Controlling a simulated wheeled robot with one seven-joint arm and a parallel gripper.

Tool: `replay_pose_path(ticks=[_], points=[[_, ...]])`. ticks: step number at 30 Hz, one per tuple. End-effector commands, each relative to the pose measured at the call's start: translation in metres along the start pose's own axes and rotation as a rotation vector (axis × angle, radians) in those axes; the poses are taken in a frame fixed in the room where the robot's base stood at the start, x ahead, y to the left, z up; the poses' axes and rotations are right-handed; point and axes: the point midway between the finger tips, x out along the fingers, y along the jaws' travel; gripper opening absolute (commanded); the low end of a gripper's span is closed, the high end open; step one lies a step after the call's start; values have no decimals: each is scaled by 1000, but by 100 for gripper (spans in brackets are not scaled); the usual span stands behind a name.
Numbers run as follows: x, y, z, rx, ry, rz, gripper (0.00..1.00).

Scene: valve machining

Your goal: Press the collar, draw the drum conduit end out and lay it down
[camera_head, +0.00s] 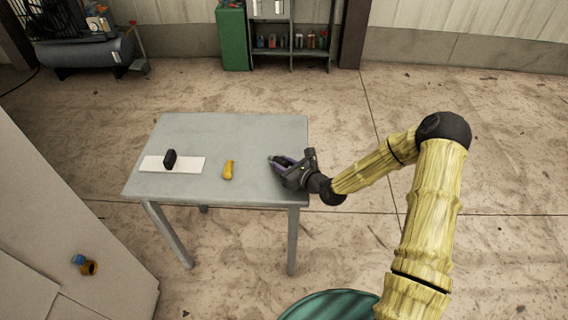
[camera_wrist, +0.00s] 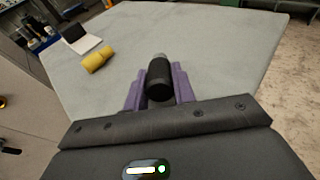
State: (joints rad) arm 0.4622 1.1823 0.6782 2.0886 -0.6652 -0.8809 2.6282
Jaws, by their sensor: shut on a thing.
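My gripper (camera_head: 281,163) is over the right side of the grey table (camera_head: 220,127). In the wrist view, its purple fingers (camera_wrist: 158,84) are shut on a black cylindrical piece (camera_wrist: 158,72) with a grey tip, which points away from me. I cannot tell whether this piece touches the tabletop. A blue and ochre fitting (camera_head: 88,267) sits on the pale cabinet at lower left, well away from my gripper. I cannot make out which part of it is a collar. No hose shows clearly.
A yellow piece (camera_head: 228,170) lies on the table left of my gripper. Further left, a black block (camera_head: 170,158) stands on a white board (camera_head: 194,165). The table's back half is bare. A green cabinet (camera_head: 234,40), shelf and compressor (camera_head: 85,52) stand behind.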

Motion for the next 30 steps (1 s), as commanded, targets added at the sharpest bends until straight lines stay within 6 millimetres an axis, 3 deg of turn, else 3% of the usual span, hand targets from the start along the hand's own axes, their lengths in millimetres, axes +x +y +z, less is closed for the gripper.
replay_pose_path(ticks=[30], points=[[1,-2,-8,1,0,-4,0]])
